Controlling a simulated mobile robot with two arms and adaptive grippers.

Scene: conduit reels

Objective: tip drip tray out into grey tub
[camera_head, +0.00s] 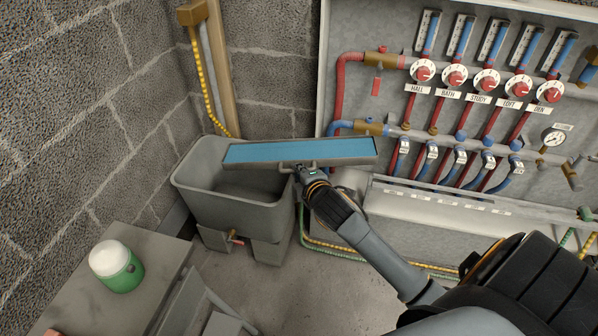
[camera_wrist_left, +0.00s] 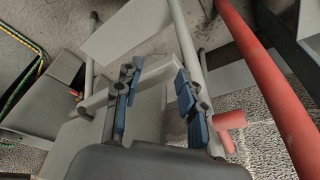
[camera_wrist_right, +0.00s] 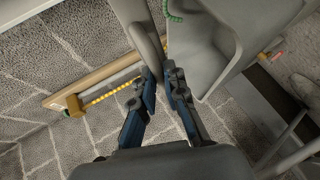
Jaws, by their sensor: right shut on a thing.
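The drip tray (camera_head: 362,161) is a long shallow grey tray with blue liquid showing along it in the head view. My right gripper (camera_head: 302,172) is shut on the handle at its near long side; the tray's grey edge (camera_wrist_right: 145,38) also shows between the fingertips in the right wrist view. The tray looks about level. Its left part is over the grey tub (camera_head: 235,212), and its right end reaches past the tub's right side. My left gripper (camera_wrist_left: 158,82) shows only in the left wrist view, with its fingers apart and nothing clearly held.
A grey bench (camera_head: 85,285) with a green, white-topped container (camera_head: 117,267) stands at the lower left. A manifold panel with red and blue pipes (camera_head: 350,100) is on the right. Green and yellow hoses (camera_head: 330,247) run along the floor. Block walls close in behind the tub.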

